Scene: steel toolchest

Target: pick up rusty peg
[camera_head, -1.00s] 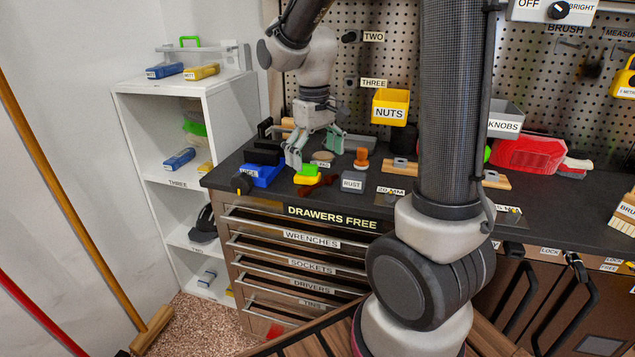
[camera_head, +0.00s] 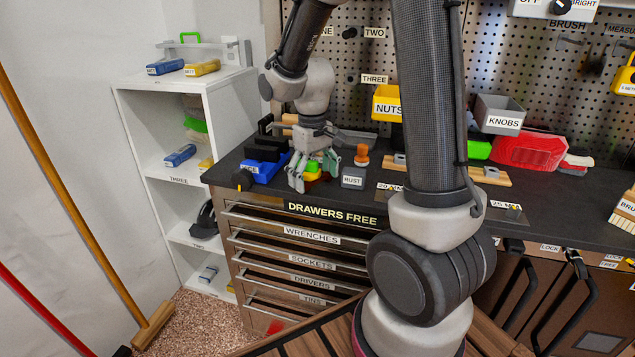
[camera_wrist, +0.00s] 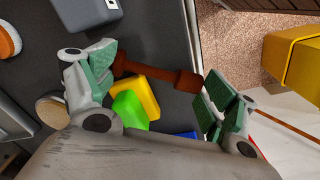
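The rusty peg (camera_wrist: 157,73) is a dark reddish-brown rod with thicker ends, lying on the dark worktop in the wrist view. My gripper (camera_wrist: 160,88) is open, with one green-padded finger near each end of the peg. The left finger is close to or touching one end; I cannot tell which. In the head view my gripper (camera_head: 313,174) is low over the worktop's front left part, and its fingers mostly hide the peg.
A green and yellow block (camera_wrist: 135,102) lies right beside the peg. The grey RUST box (camera_head: 353,178) and an orange-topped piece (camera_head: 361,155) stand to the right. The worktop's front edge (camera_wrist: 195,40) is close to the peg.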

